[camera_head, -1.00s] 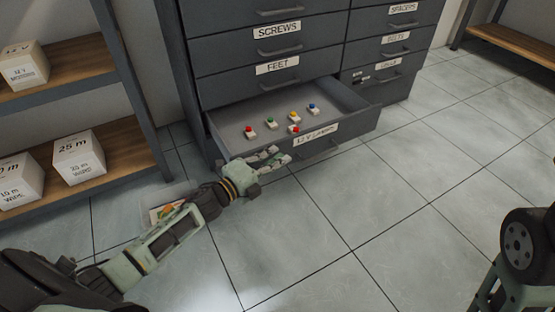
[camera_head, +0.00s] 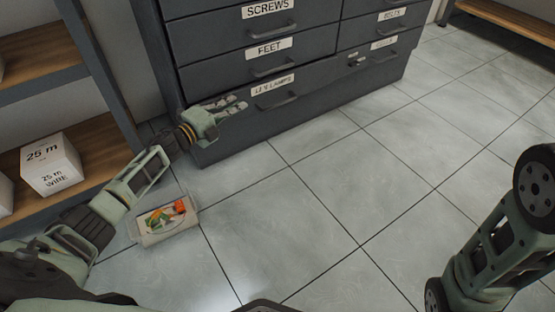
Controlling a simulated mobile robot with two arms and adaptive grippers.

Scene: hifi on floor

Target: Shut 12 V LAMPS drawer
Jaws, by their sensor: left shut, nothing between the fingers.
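The 12 V LAMPS drawer (camera_head: 300,90) is the low drawer in the left column of the dark grey cabinet. Its front sits flush with the fronts around it, and its inside is hidden. Its label and bar handle (camera_head: 277,101) face me. My left gripper (camera_head: 240,104) is shut and empty. Its fingertips are at the left part of the drawer front, left of the handle; I cannot tell whether they touch it. My right arm shows at the right edge, but its gripper is out of view.
A shelf unit with a white 25 m wire box (camera_head: 51,164) stands at the left. A clear-lidded box with colourful contents (camera_head: 165,218) lies on the floor beside my left arm. The tiled floor before the cabinet is clear. A wooden bench (camera_head: 510,24) is at the far right.

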